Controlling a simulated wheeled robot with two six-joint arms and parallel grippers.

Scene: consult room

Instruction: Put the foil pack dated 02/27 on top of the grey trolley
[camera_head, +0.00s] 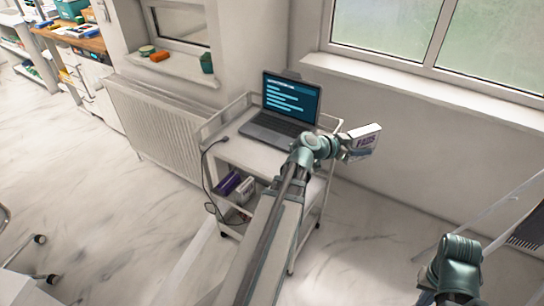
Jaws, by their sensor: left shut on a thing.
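The grey trolley (243,152) stands by the wall under the window, with a laptop on its top shelf. My left arm reaches across in front of it. My left gripper (345,150) is beyond the trolley's right edge, shut on a small white pack with purple lettering (364,141). The lettering seems to read "PADS"; I cannot make out a date. The pack is held in the air to the right of the trolley top. Part of my right arm shows at the lower right; its fingers do not show. I cannot pick out a foil pack dated 02/27.
The laptop (281,108) covers the back of the trolley top; bare surface shows at its left and front. Purple and white boxes (235,187) lie on the lower shelf. A dark cable hangs at the trolley's left. A radiator (155,118) stands left. Floor is clear around.

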